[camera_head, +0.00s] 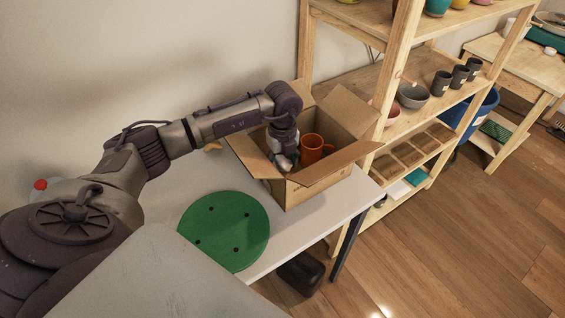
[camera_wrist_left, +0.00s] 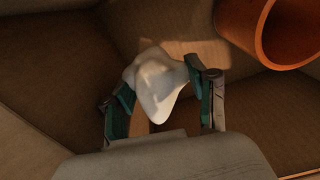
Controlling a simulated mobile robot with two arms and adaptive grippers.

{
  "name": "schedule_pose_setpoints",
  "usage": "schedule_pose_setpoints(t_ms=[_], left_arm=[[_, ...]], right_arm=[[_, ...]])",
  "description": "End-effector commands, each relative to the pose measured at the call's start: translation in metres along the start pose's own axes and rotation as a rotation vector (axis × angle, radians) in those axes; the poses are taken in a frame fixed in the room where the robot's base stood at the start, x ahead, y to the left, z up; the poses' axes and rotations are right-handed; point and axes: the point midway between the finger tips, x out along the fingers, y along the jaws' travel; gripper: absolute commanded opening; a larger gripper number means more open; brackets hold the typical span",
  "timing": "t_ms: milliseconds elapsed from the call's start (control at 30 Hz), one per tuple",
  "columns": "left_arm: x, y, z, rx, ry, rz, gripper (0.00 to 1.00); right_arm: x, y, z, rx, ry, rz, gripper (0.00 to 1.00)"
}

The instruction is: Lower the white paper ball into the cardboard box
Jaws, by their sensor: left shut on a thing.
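The cardboard box (camera_head: 318,180) stands on the white table with its flaps open. My left arm reaches over it, and my left gripper (camera_head: 285,160) is down in the box opening. In the left wrist view my left gripper (camera_wrist_left: 160,100) is shut on the white paper ball (camera_wrist_left: 158,82), a crumpled lump between its two fingers. The box's brown inside (camera_wrist_left: 60,60) surrounds it. I cannot tell whether the ball touches the box bottom. My right gripper is not in view.
A green disc (camera_head: 225,230) lies on the table (camera_head: 310,228). A wooden shelf (camera_head: 400,60) with pots stands to the right.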

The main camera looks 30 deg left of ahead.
Motion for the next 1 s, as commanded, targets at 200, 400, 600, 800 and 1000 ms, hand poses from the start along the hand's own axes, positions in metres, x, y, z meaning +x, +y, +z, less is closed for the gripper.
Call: schedule_pose_setpoints(t_ms=[200,400,600,800,1000], left_arm=[[0.004,0.000,0.000,0.000,0.000,0.000,0.44],[0.007,0.000,0.000,0.000,0.000,0.001,0.44],[0.010,0.000,0.000,0.000,0.000,0.001,0.44],[0.013,0.000,0.000,0.000,0.000,0.001,0.44],[0.016,0.000,0.000,0.000,0.000,0.001,0.44]], right_arm=[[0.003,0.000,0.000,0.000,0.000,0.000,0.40],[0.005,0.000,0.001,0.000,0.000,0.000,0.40],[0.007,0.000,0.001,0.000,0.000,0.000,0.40],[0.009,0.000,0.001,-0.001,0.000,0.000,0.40],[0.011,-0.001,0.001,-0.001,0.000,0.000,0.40]])
